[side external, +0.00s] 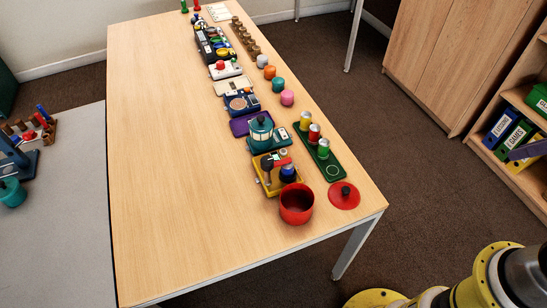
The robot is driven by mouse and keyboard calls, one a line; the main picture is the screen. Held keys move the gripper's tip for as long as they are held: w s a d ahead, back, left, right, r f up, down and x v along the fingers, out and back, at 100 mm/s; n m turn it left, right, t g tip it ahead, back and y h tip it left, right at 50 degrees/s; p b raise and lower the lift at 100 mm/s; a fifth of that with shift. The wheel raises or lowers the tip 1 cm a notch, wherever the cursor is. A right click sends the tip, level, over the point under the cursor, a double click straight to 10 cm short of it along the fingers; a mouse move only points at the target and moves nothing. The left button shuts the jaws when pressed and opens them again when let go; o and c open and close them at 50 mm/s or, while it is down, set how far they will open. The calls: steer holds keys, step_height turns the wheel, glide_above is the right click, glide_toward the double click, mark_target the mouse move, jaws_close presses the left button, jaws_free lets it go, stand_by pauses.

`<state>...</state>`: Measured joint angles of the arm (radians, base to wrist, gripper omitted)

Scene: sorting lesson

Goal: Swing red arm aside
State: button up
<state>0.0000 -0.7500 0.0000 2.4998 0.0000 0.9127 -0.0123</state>
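A small yellow device (262,180) stands near the front right of the table, just behind a red pot. A red part (282,160) lies across its top at the back right; it may be the red arm, but it is too small to tell its pivot or exact direction. A grey upright part and a dark blue, silver-topped cylinder (288,172) stand on the same device and hide some of its base. My gripper is not in view. Only part of my yellow and black arm shows at the bottom right, off the table.
The open red pot (296,204) stands close in front, with a red knobbed lid (344,196) to its right. A green tray (328,168) with several cans lies right of the device. A teal lantern-like item (261,130) stands behind. The table's left half (165,170) is bare.

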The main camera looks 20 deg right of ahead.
steer(key=o, duration=0.7)
steer(key=shift+n, duration=0.4)
steer(key=w+r, duration=0.1)
steer(key=r, duration=0.1)
steer(key=w+r, duration=0.1)
steer(key=r, duration=0.1)
steer(key=w+r, duration=0.1)
steer(key=r, duration=0.1)
steer(key=shift+w+a+r, duration=0.15)
steer(key=shift+w+r, duration=0.05)
steer(key=shift+o, duration=0.4)
steer(key=w+a+r+n, duration=0.1)
steer(key=w+r, duration=0.3)
steer(key=w, duration=0.1)
steer(key=shift+a, duration=0.25)
steer(key=w+a+r+n, duration=0.1)
steer(key=w+a+r, duration=0.15)
steer(key=w, duration=0.35)
steer(key=n+g, duration=0.5)
steer(key=n, duration=0.1)
glide_above(267, 160)
step_height(267, 160, down, 23)
step_height(267, 160, down, 13)
steer(key=shift+r, duration=0.15)
steer(key=shift+c, duration=0.2)
